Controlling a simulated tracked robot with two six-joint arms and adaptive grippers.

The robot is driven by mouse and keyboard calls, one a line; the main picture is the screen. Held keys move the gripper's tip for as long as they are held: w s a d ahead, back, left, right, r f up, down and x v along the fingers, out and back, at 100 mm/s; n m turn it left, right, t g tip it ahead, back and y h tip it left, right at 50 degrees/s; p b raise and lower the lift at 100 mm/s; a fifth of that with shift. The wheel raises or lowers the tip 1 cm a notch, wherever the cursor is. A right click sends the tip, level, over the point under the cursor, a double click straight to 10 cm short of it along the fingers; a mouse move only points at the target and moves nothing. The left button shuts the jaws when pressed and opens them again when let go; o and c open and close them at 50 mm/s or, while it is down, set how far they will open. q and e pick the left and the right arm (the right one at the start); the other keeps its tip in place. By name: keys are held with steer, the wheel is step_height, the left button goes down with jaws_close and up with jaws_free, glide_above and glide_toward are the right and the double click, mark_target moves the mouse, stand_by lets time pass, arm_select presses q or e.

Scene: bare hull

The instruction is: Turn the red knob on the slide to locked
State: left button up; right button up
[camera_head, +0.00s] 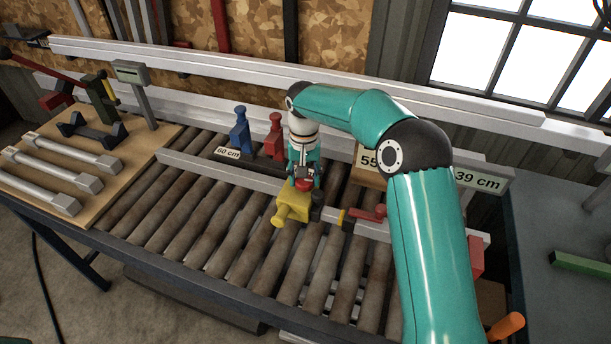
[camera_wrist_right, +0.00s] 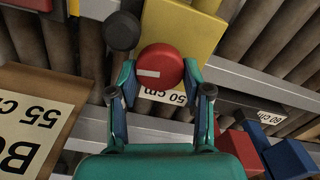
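The yellow slide (camera_head: 291,206) sits on the pale rail over the rollers, and it also fills the top of the right wrist view (camera_wrist_right: 185,28). The red knob (camera_wrist_right: 160,68) is round, with a short white mark pointing left in that view; in the head view it shows only partly (camera_head: 304,184). My right gripper (camera_wrist_right: 160,82) is at the knob with one finger on each side, very near its rim. I cannot tell whether the fingers touch it. My left gripper is out of view.
A dark round knob (camera_wrist_right: 122,30) is beside the red one. A blue stop (camera_head: 240,130) and red stop (camera_head: 273,136) stand behind the rail. A red-handled clamp (camera_head: 366,214) is just right of the slide. A wooden board (camera_head: 92,190) with metal bars lies left.

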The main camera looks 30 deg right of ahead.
steer(key=o, duration=0.4)
steer(key=shift+r, duration=0.15)
steer(key=shift+w+r, duration=0.1)
steer(key=shift+r, duration=5.75)
